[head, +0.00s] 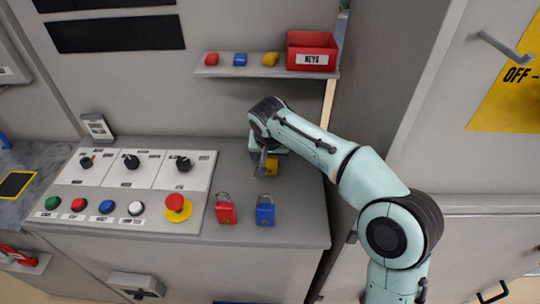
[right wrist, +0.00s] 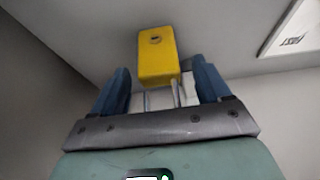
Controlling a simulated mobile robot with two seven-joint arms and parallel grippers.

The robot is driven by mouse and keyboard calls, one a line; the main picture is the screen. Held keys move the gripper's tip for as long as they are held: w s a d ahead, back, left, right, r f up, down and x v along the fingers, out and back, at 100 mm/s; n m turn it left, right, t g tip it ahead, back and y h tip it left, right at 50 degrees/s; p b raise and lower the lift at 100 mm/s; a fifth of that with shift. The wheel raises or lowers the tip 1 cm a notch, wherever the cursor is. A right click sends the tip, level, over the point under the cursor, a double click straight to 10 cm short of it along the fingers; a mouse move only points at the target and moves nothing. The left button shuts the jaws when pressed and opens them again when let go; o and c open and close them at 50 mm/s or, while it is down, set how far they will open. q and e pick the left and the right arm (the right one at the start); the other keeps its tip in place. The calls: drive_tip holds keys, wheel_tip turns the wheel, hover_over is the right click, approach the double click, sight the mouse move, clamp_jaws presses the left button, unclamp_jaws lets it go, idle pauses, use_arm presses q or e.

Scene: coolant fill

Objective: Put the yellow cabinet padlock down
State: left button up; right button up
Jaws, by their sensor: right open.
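My left gripper is in neither view.
A red padlock (head: 226,210) and a blue padlock (head: 265,211) stand in front on the console (head: 300,212). The control panel (head: 145,172) with knobs and a red stop button (head: 178,206) is to the left. Above are a shelf (head: 222,71) and a red keys box (head: 312,48).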

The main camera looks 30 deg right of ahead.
drive_tip(key=p+v, duration=0.2)
drive_tip(key=v, duration=0.9)
drive_tip(key=shift+r, duration=0.3)
